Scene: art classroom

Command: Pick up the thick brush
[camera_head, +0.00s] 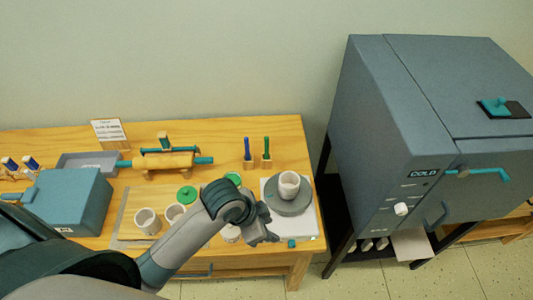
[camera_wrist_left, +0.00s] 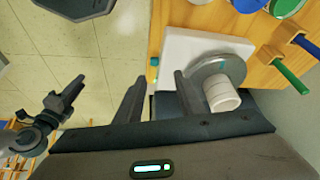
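Two slim upright tools stand in small wooden blocks at the back of the table, a blue one (camera_head: 247,148) and a green one (camera_head: 266,147). They also show at the right of the left wrist view, blue (camera_wrist_left: 307,44) above green (camera_wrist_left: 290,76). I cannot tell for sure which is the thick brush. My left gripper (camera_head: 270,237) hovers over the table's front right, well in front of both. In the left wrist view its two fingers (camera_wrist_left: 158,100) are apart with nothing between. What looks like my right gripper (camera_wrist_left: 68,96) shows at the left there, its opening unclear.
A white cup (camera_head: 289,184) stands on a grey turntable (camera_head: 292,208) beside my left gripper. White cups (camera_head: 148,221) and green-lidded jars (camera_head: 187,195) stand left of it. A teal box (camera_head: 75,200) sits further left. A large grey kiln (camera_head: 385,120) stands right of the table.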

